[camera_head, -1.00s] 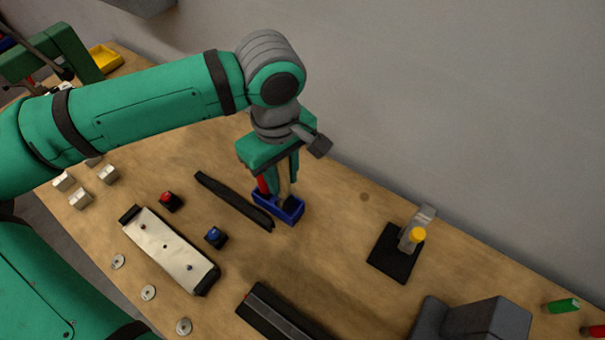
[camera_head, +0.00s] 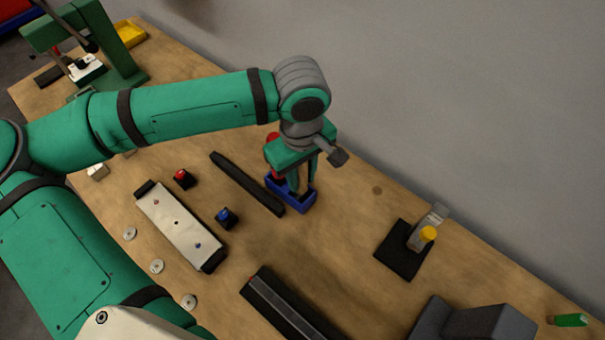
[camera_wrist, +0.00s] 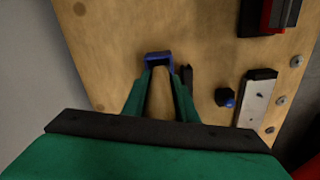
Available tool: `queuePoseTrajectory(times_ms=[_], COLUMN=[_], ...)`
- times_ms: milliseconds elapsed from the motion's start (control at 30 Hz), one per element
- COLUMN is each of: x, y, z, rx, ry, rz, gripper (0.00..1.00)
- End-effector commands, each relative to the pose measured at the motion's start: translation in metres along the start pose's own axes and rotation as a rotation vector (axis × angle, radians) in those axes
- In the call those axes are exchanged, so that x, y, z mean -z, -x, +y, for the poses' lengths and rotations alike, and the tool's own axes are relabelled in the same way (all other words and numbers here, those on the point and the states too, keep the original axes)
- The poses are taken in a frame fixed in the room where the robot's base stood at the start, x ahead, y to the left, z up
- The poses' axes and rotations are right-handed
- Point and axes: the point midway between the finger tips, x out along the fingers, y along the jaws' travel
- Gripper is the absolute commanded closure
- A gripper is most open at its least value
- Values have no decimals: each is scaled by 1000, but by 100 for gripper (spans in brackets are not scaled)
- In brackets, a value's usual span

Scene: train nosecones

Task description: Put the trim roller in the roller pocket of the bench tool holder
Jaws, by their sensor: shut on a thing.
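The blue bench tool holder (camera_head: 284,203) stands on the bench near the wall. My gripper (camera_head: 302,191) points down over it, with the fingertips at or inside its top; the exact depth is hidden. In the wrist view, my gripper (camera_wrist: 160,72) reaches toward the blue holder (camera_wrist: 158,56). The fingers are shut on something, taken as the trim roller. It is mostly hidden, and I cannot pick out its outline or tell which pocket it is over. A red piece (camera_head: 272,139) shows beside the gripper's left side, above the holder.
A long black bar (camera_head: 245,183) lies close left of the holder. A blue button (camera_head: 227,217), a red button (camera_head: 183,179) and a pale panel (camera_head: 175,226) are farther left. The bench between holder and stand is clear.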

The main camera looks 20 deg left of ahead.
Motion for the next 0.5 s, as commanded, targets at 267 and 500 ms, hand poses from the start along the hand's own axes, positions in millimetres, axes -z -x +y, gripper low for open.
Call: queuePoseTrajectory(times_ms=[267,500], x=[0,0], y=[-6,-6], z=[0,0], rx=[1,0], ry=[0,1], rz=[-1,-1], gripper=[67,56])
